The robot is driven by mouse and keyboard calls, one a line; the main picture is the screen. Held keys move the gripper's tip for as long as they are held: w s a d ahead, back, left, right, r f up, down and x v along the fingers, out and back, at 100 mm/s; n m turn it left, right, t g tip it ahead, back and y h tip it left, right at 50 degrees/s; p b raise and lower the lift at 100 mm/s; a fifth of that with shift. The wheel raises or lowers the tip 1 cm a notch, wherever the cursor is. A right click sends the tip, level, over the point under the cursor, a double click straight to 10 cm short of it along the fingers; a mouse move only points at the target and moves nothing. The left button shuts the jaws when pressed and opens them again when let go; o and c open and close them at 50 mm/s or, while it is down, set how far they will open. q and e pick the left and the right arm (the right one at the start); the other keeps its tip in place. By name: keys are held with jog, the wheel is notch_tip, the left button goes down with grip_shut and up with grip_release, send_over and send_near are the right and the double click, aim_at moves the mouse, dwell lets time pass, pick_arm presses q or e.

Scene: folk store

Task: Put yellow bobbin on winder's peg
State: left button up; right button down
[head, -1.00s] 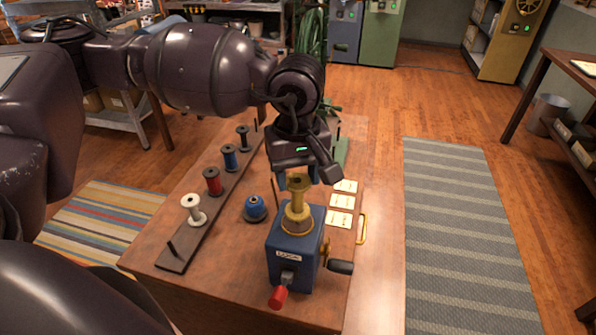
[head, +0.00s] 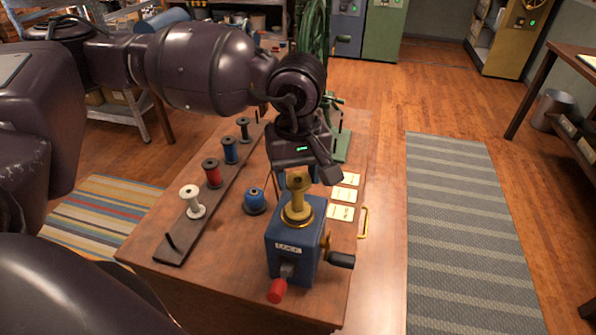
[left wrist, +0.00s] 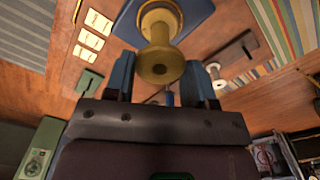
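The yellow bobbin (head: 298,199) stands upright on top of the blue winder (head: 292,248), inside its brass ring. The peg itself is hidden. My left gripper (head: 304,178) is just behind the bobbin's top, with its fingers apart. In the left wrist view, the bobbin (left wrist: 160,40) shows between and beyond the two blue finger pads of the gripper (left wrist: 160,78). Gaps show beside its flange, and the pads do not appear closed on it. My right gripper is not in view.
A dark rack (head: 216,205) left of the winder holds white, red, blue and dark bobbins. A blue bobbin (head: 254,200) stands alone on the table. Pale cards (head: 342,212) lie to the right. A black crank handle (head: 341,260) sticks out of the winder's right side.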

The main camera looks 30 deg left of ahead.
pick_arm(q)
jog(key=o, duration=0.4)
jog(key=shift+o, duration=0.4)
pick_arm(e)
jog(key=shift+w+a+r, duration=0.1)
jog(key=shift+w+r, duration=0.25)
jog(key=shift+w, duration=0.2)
pick_arm(q)
jog(key=shift+r, duration=0.1)
notch_tip(320, 180, up, 11)
jog(key=shift+f, duration=0.2)
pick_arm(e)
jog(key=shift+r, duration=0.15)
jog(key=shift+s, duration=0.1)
